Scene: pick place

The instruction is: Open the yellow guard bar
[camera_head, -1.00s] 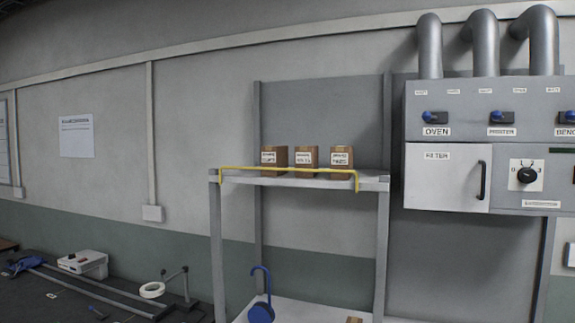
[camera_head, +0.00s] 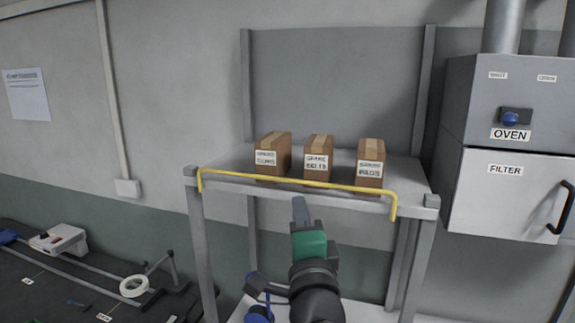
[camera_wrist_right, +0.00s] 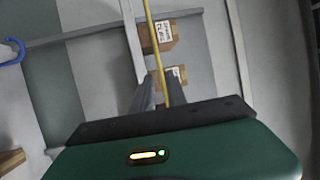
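The yellow guard bar (camera_head: 290,182) runs along the front edge of the upper shelf, with both ends bent down. It is across the front of the boxes. My right gripper (camera_head: 299,203) points up just below the middle of the bar in the head view. In the right wrist view the two grey fingers (camera_wrist_right: 164,92) are apart, and the yellow bar (camera_wrist_right: 157,55) lines up with the gap between them. I cannot tell whether they touch it. My left gripper is not in view.
Several brown boxes (camera_head: 317,157) stand on the upper shelf (camera_head: 225,168). A grey cabinet with a white filter door (camera_head: 505,200) is at the right. A blue hook (camera_head: 258,312) is low by the shelf. White tape (camera_head: 134,287) lies at the left.

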